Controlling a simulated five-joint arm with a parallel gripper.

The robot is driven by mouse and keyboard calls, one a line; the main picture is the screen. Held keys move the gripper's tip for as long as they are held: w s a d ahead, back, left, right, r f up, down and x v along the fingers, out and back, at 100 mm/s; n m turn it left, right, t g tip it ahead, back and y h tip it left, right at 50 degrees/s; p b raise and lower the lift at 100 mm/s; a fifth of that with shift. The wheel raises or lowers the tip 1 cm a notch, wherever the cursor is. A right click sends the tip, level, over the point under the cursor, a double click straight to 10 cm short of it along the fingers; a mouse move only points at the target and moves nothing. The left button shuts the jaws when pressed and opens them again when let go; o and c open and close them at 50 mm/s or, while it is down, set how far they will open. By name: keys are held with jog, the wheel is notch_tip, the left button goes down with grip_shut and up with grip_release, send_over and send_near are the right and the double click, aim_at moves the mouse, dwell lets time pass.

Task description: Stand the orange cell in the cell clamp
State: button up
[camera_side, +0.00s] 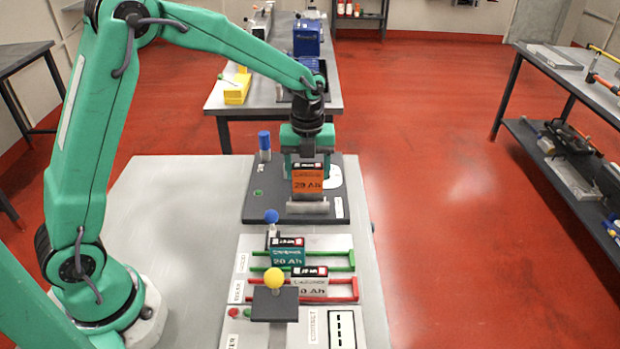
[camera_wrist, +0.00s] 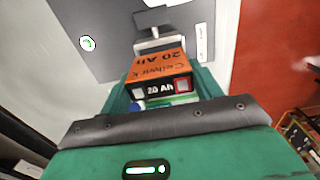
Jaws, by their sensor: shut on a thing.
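The orange cell (camera_side: 308,183), marked 20 Ah, is upright in the side view, with a black top. My gripper (camera_side: 308,160) is shut on it from above and behind. The cell clamp is the dark plate (camera_side: 262,202) with a pale metal jaw (camera_side: 307,208), just in front of and below the cell. I cannot tell whether the cell's foot touches the plate. In the wrist view the orange cell (camera_wrist: 160,68) sits at my gripper's edge, with the clamp's metal jaw (camera_wrist: 160,44) beyond it. My gripper hides the cell's rear side.
Blue knobs (camera_side: 271,216) and a yellow knob (camera_side: 274,278) stand up nearby. The bench's left part (camera_side: 170,205) is clear.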

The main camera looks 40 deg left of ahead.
aim_at(308, 184)
jog(key=shift+f, duration=2.25)
jog(key=shift+f, duration=0.2)
jog(key=o, duration=1.3)
jog(key=shift+o, duration=0.2)
jog(key=shift+r, duration=0.15)
notch_tip(308, 184, up, 7)
jog(key=shift+r, duration=0.2)
